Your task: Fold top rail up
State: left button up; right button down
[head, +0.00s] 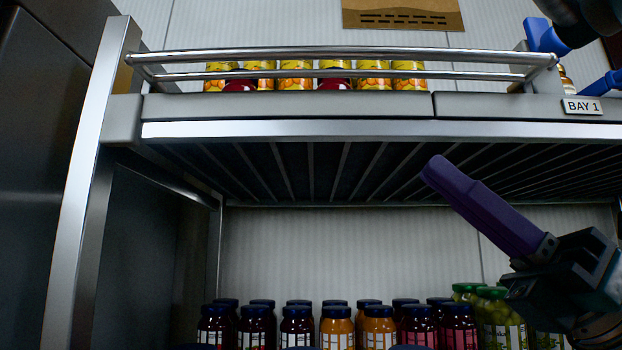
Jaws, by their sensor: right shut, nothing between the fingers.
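The top rail (330,53) is a pair of shiny metal bars running across the front of the upper shelf (290,107), joined by short end pieces. It stands above the shelf's front edge, before the cans. My right gripper (436,170) is below the upper shelf at the right, its purple fingers closed together and pointing up and left. It is empty and apart from the rail, whose right end lies above and to the right of the fingertips. My left gripper is not in view.
Yellow cans (295,80) and red-topped items stand behind the rail. Several dark-lidded jars (297,325) and green-lidded jars (495,315) fill the lower shelf. A blue piece (545,38) sits near the rail's right end, beside a dark rounded shape. A "BAY 1" label (582,106) is nearby.

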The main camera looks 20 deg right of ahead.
jog(key=p, duration=0.9)
send_near(331, 58)
jog(key=w+a+r, duration=0.1)
jog(key=a+r, duration=0.1)
jog(key=a, duration=0.2)
jog(key=shift+w+r+p, duration=0.3)
jog(key=shift+r+p, duration=0.3)
jog(key=shift+p, duration=0.1)
jog(key=shift+w+d+r+p, duration=0.1)
jog(key=shift+r+p, duration=0.3)
jog(key=shift+p, duration=0.05)
